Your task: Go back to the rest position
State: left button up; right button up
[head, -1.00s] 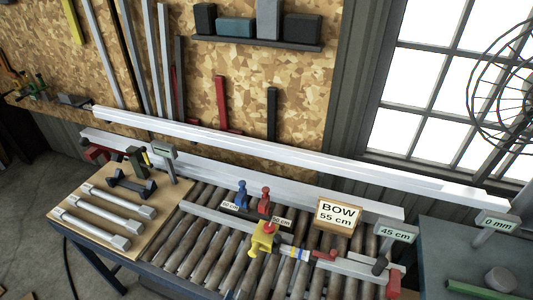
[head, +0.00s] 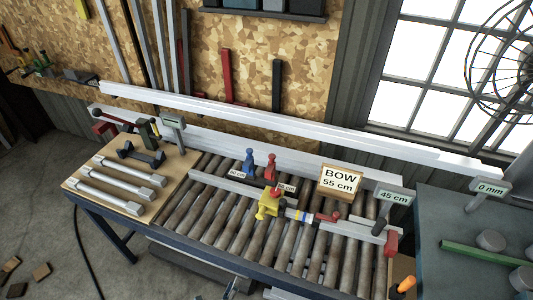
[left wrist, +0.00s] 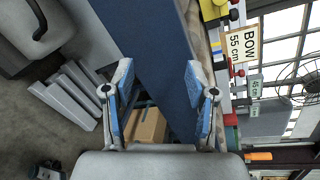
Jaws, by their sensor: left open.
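My left gripper (left wrist: 159,72) is open and empty in the left wrist view, with blue pads on both fingers. Its fingers are seen against the dark blue frame of the roller bench (left wrist: 150,45) and a cardboard box (left wrist: 147,126) lower down. In the head view only a small part of my left gripper (head: 231,286) shows at the bottom edge, in front of the bench (head: 190,247). No held object shows. My right gripper is in neither view.
The bench carries a yellow clamp (head: 268,204), a BOW 55 cm sign (head: 340,181) and a wooden board (head: 88,180) with metal bars. A grey-blue table (head: 465,232) stands right. An orange handle (head: 406,284) shows at bottom right. Floor is open at left, with wood blocks (head: 41,271).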

pick_arm(q)
jog(key=s+a+f+n+g+y, duration=0.1)
jog(key=s+a+f+n+g, duration=0.1)
jog(key=s+f+n, duration=0.45)
jog(key=s+a+f+n+g+y, duration=0.1)
jog(key=s+a+f+n+g, duration=0.15)
jog(key=f, duration=0.75)
jog(key=s+a+f+n+g+y, duration=0.1)
jog(key=s+a+f+n+g, duration=0.15)
jog(key=s+f+n, duration=0.4)
jog(key=s+a+f+n+g, duration=0.1)
jog(key=s+f+n+g, duration=0.1)
jog(key=s, duration=0.5)
jog(key=s+a+f+n+g+y, duration=0.1)
jog(key=s+a+f+n+g, duration=0.1)
jog(key=s+f+n, duration=0.2)
jog(key=s+a+f+n+g, duration=0.2)
jog(key=s+f, duration=0.4)
jog(key=s, duration=0.3)
jog(key=shift+s+f+n+g+y, duration=0.25)
jog(key=shift+s+n+g+y, duration=0.15)
jog(key=shift+n+g, duration=0.1)
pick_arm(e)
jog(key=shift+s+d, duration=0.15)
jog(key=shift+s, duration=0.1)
pick_arm(q)
jog(key=shift+a, duration=0.1)
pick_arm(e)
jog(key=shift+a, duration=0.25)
